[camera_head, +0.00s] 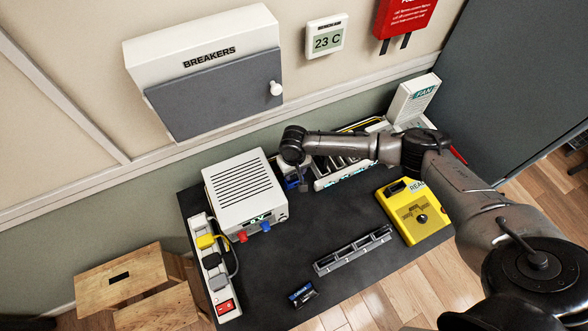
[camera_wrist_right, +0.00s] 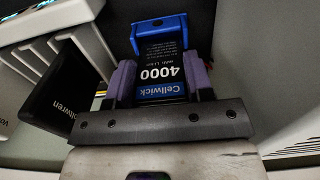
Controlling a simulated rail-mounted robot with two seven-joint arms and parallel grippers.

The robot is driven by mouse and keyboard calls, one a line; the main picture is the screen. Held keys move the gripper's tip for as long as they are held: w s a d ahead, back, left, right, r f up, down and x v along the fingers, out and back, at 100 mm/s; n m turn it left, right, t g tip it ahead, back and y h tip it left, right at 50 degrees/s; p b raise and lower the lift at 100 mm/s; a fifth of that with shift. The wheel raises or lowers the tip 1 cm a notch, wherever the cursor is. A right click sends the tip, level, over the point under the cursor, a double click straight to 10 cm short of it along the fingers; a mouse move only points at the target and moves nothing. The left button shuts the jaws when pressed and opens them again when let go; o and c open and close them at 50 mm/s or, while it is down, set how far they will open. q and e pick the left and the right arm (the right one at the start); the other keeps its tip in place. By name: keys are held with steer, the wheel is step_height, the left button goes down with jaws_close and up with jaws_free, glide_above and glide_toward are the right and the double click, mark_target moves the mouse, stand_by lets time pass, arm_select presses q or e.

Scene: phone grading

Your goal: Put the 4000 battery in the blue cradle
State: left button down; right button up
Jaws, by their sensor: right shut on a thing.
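The 4000 battery (camera_wrist_right: 160,65) is a dark block with white print and a blue Cellwick band. It sits between the two purple-sided fingers of my right gripper (camera_wrist_right: 163,84), which is shut on it. The blue cradle (camera_wrist_right: 158,36) shows as a blue bracket at the battery's far end; I cannot tell whether the battery is seated in it or just above it. In the head view, blue shows (camera_head: 292,183) under my right wrist, beside the white box; my arm hides most of the gripper and battery there. My left gripper is not in view.
A white supply box (camera_head: 245,190) stands left of my right wrist, a slotted white rack (camera_head: 345,182) to the right. A yellow tester (camera_head: 416,212), a dark long rack (camera_head: 352,250) and another blue-black battery (camera_head: 303,295) lie on the dark table (camera_head: 275,270). A dark Voltwren battery (camera_wrist_right: 62,110) is close by.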

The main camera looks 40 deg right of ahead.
mark_target(294, 179)
steer(key=shift+f, duration=1)
steer(key=shift+f+b, duration=0.3)
steer(key=shift+b, duration=0.05)
steer(key=shift+f, duration=0.2)
steer(key=o, duration=1)
steer(key=shift+r, duration=0.1)
step_height(294, 179, up, 14)
steer(key=shift+f+p, duration=0.2)
steer(key=shift+p, duration=0.85)
steer(key=shift+s+r, duration=0.1)
